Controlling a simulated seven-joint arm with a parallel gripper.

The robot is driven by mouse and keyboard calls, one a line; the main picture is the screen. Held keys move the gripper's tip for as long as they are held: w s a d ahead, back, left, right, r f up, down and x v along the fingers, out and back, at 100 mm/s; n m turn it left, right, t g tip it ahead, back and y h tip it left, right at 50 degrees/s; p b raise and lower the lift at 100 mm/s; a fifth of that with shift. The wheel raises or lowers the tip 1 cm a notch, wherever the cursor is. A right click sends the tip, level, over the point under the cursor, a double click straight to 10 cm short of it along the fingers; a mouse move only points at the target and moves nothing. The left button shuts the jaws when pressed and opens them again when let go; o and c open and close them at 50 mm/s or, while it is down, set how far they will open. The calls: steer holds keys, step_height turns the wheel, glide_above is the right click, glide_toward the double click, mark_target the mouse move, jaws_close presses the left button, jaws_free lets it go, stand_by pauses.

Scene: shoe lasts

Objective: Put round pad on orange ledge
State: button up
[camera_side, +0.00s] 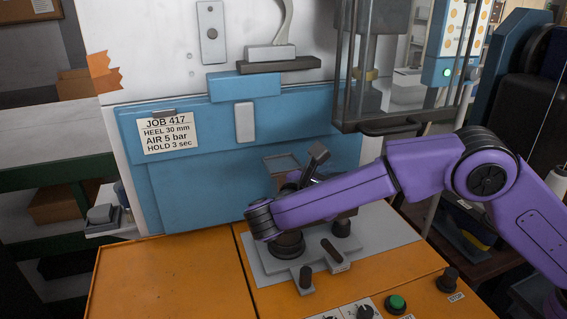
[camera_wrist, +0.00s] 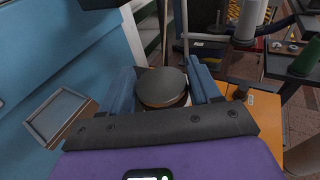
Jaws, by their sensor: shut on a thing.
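The round pad (camera_wrist: 162,86) is a dark grey disc with a brown edge. In the wrist view it sits between the two blue-grey fingers of my gripper (camera_wrist: 163,92), which is shut on it. In the side view my purple arm largely hides the gripper, and I cannot make out the pad. The orange ledge (camera_side: 165,275) runs along the front of the blue machine. Its surface also shows at the right of the wrist view (camera_wrist: 264,112). I cannot tell the pad's height above it.
A grey plate (camera_side: 375,240) with dark knobs and clamps lies on the ledge, partly under my arm. A small grey tray (camera_side: 281,164) is by the blue panel (camera_side: 200,180). A green button (camera_side: 397,302) is at the front right. The ledge's left part is clear.

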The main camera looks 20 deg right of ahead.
mark_target(283, 163)
steer(key=w+a+r+n+t+y, duration=0.3)
steer(key=w+r+n+y, duration=0.1)
steer(key=w, duration=0.2)
steer(key=w+a+r+n+t+y, duration=0.3)
steer(key=w+r+t+y, duration=0.1)
steer(key=w, duration=0.3)
steer(key=shift+a+r+n, duration=0.35)
steer(key=shift+r+n, duration=0.05)
steer(key=shift+r, duration=0.3)
steer(key=shift+w, duration=0.1)
steer(key=shift+f, duration=5.05)
steer(key=o, duration=1.2)
steer(key=shift+f, duration=0.15)
steer(key=v, duration=1.7)
steer(key=shift+a+r, duration=0.3)
steer(key=shift+r, duration=0.05)
